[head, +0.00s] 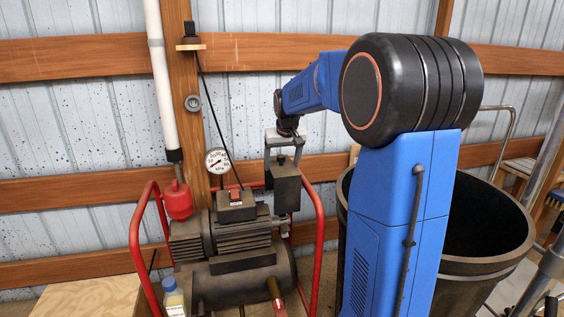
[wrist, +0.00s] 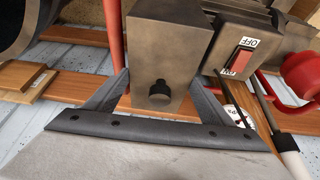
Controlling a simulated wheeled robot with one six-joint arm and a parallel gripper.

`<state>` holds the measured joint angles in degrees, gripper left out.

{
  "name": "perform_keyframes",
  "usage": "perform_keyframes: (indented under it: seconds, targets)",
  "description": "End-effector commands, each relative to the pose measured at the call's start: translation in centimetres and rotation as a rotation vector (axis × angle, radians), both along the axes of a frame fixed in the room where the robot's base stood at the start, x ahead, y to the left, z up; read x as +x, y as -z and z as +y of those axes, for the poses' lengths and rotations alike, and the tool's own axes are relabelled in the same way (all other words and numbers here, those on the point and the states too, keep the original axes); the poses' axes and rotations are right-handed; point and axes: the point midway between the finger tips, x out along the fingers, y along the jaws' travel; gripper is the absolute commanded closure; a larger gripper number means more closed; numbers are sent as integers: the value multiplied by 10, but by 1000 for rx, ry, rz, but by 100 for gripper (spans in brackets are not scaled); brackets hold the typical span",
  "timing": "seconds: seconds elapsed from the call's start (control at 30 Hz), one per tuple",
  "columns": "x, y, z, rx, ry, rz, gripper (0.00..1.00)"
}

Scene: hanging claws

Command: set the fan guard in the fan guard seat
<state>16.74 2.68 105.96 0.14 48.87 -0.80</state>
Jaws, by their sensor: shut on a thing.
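The fan guard, as I take it, is a dark grey-brown box (head: 286,187) with a black knob on its top, seen in the wrist view (wrist: 175,40). My gripper (head: 284,160) is shut on it, with one finger on each side. In the wrist view the fingers (wrist: 162,98) slant in against the box. The box hangs upright at the right end of the compressor motor (head: 242,240). I cannot tell whether it touches anything below. The fan guard seat cannot be made out; the box and motor may hide it.
A red tube frame (head: 136,240) surrounds the compressor, with a bar close to the held box. A switch box (head: 236,205) and a pressure gauge (head: 217,161) stand just left. A white pipe (head: 162,80) rises further left. A large black bin (head: 487,262) stands right.

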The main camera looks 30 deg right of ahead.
Motion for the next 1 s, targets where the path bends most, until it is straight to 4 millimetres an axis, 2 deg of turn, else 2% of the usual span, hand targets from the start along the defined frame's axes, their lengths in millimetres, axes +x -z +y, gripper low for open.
perform_keyframes:
  seconds: [1.0]
  targets:
    - [0, 23, 0, 0, 0, -1, 69]
